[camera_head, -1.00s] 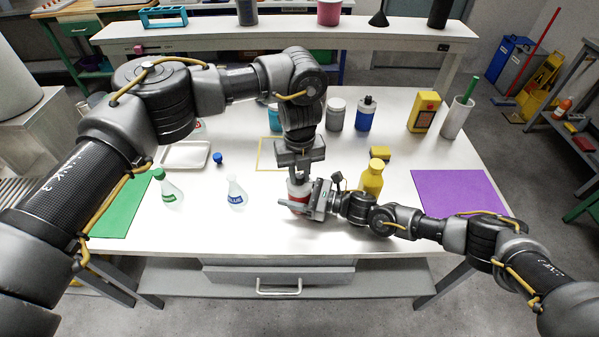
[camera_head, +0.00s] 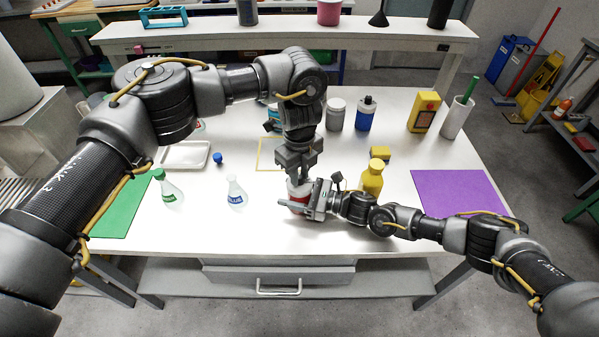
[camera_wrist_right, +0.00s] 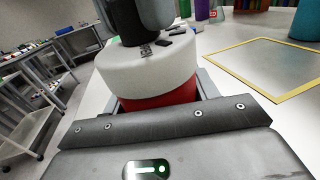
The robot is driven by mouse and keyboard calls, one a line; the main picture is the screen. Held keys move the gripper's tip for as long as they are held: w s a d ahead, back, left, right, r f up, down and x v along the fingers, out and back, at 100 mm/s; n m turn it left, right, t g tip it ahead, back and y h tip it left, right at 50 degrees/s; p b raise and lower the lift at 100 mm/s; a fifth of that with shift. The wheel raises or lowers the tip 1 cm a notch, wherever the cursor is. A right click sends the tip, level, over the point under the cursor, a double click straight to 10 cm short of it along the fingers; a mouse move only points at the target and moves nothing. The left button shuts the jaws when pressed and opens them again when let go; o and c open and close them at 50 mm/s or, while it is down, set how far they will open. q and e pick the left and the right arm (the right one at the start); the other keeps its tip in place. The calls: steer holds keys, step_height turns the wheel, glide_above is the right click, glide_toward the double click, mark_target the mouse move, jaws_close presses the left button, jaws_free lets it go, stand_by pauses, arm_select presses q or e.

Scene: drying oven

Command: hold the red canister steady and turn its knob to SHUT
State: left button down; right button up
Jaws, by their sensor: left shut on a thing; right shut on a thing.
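The red canister (camera_head: 297,194) with a white top stands upright on the white table, mostly covered by my grippers. The right wrist view shows its white lid (camera_wrist_right: 150,72) and a band of its red body (camera_wrist_right: 160,97). My right gripper (camera_head: 300,205) comes in from the right and is shut around the body. My left gripper (camera_head: 299,177) points straight down from above and is shut on the knob at the canister's top. The knob is hidden between the left fingers, and I cannot read its marking.
A yellow bottle (camera_head: 372,181) stands close right of the canister, behind my right wrist. A yellow square outline (camera_head: 262,166) lies behind. A blue-labelled flask (camera_head: 236,192) and a green-labelled flask (camera_head: 170,189) stand left. The purple mat (camera_head: 455,190) is bare.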

arm_select(q)
steer(key=c, duration=1.2)
jaws_free()
steer(key=shift+c, duration=0.2)
step_height(320, 180, up, 12)
arm_select(e)
steer(key=o, duration=1.1)
